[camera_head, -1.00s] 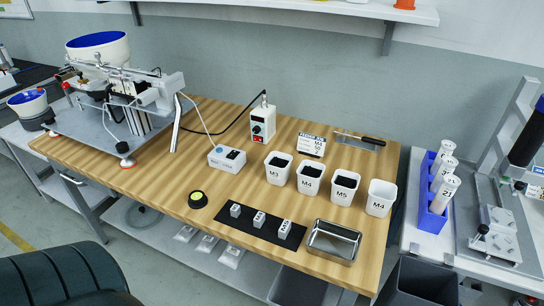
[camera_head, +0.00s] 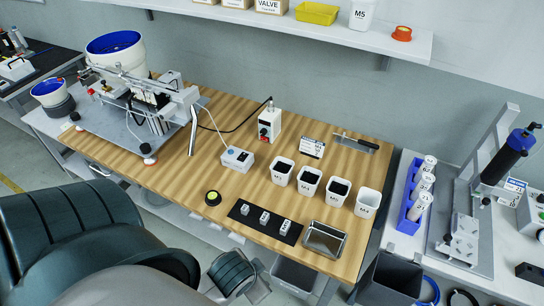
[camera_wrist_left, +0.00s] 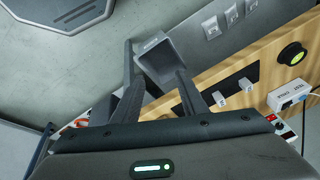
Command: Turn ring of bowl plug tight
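The large bowl feeder (camera_head: 115,48), white with a blue inside, stands on a grey plate at the left end of the wooden table. A white control box (camera_head: 270,122) with a red switch stands at the table's back, with a black cable at its top. The plug's ring is too small to make out. No gripper is clearly visible in the head view, and my right gripper is not seen.
A small white box (camera_head: 237,159) and a round button (camera_head: 212,198) lie before the control box. Several white bins (camera_head: 368,203) stand right of them. A black mat (camera_head: 250,222) with blocks and the metal tray (camera_head: 324,240) line the front edge. A shelf (camera_head: 345,38) hangs above.

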